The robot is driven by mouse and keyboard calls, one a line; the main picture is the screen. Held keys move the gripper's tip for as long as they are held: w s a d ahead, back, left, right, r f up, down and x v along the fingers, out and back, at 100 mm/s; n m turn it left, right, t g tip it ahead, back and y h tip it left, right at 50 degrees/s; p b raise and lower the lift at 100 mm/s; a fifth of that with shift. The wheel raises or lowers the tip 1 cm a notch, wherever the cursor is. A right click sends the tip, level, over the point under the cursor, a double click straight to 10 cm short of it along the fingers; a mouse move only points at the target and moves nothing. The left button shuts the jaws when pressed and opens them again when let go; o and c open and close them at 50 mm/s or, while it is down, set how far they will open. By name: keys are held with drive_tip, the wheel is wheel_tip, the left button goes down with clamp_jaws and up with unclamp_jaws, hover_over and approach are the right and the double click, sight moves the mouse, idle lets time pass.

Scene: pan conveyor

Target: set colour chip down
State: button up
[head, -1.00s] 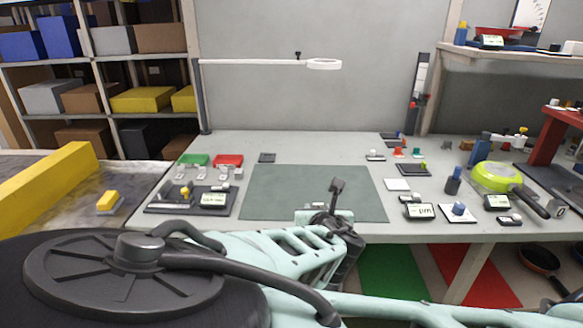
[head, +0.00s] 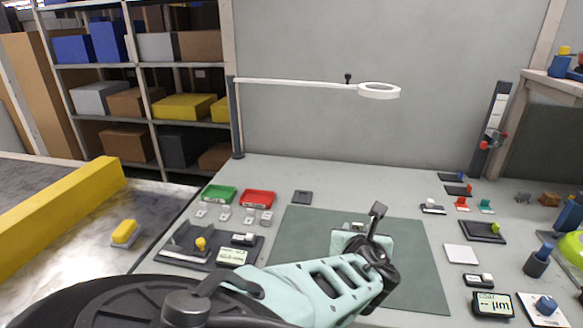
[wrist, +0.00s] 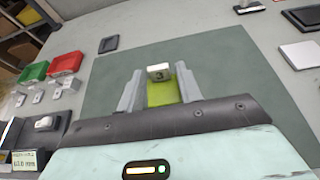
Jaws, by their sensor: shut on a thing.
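The colour chip (wrist: 162,92) is a yellow-green plate with a pale grey block marked 3 at its far end. It sits between the two fingers of my gripper (wrist: 158,84), which is shut on it. In the head view my gripper (head: 358,230) is over the dark green mat (head: 305,225). The chip's yellow-green part is hidden there behind my wrist. The mat spreads around the gripper in the wrist view (wrist: 225,75). I cannot tell whether the chip touches the mat.
Green (head: 219,194) and red (head: 258,198) trays stand left of the mat, with several small pale blocks before them. A black gauge stand (head: 190,243) is nearer. A dark square pad (head: 302,197) lies behind the mat. A white square (head: 461,253) lies to its right.

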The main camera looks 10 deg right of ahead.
drive_tip(key=shift+f, duration=3.6)
drive_tip(key=shift+f, duration=0.15)
drive_tip(key=o, duration=1)
drive_tip(key=shift+c, duration=0.2)
